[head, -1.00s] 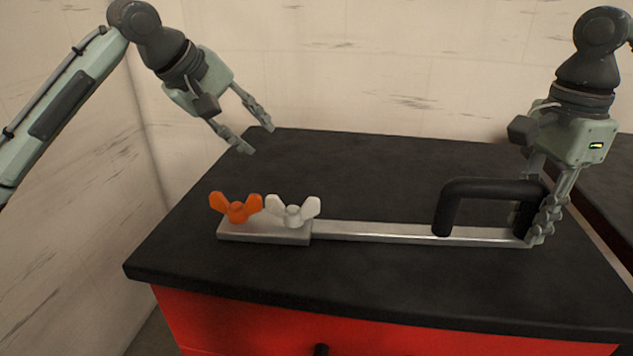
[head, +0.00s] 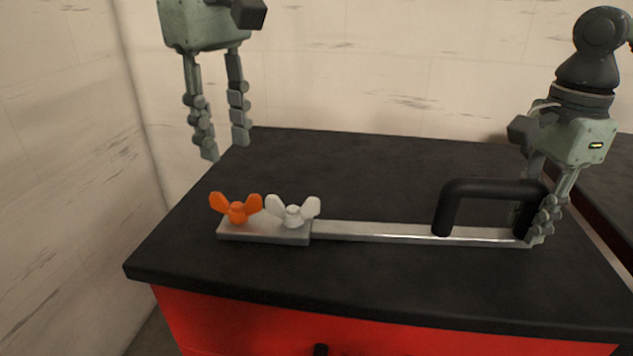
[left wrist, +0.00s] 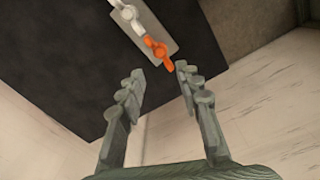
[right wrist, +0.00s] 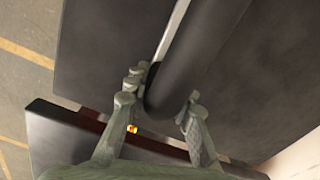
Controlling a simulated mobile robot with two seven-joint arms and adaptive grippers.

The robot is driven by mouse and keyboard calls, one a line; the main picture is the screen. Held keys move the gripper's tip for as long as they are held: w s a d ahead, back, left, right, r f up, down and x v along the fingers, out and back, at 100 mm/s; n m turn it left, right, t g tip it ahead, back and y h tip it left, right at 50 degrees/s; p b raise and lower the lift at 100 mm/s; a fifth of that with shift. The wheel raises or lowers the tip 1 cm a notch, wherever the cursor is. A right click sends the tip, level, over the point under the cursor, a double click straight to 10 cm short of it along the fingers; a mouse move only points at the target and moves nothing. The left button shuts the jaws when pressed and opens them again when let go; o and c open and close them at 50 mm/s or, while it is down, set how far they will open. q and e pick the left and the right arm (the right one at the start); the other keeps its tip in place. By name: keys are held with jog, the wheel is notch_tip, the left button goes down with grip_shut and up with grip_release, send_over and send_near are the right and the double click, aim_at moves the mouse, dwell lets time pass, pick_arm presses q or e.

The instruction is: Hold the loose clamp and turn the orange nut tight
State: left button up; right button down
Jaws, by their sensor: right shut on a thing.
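The clamp is a flat metal bar (head: 375,230) lying on the dark tabletop, with a black handle (head: 480,188) at its right end. An orange wing nut (head: 236,208) and a white wing nut (head: 292,210) stand on the wider plate at its left end. My right gripper (head: 535,235) is shut on the black handle's right leg; the handle also shows between the fingers in the right wrist view (right wrist: 190,60). My left gripper (head: 226,150) is open and empty, pointing down, above and behind the orange nut. The left wrist view shows the orange nut (left wrist: 158,48) beyond the fingertips.
The tabletop (head: 350,165) behind the bar is clear. The red cabinet front (head: 240,325) is below the table's front edge. A pale wall stands behind, and another dark surface (head: 600,185) lies at the right.

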aim_at(236, 204)
pick_arm(q)
notch_tip(236, 204, down, 9)
jog(key=shift+r, duration=0.15)
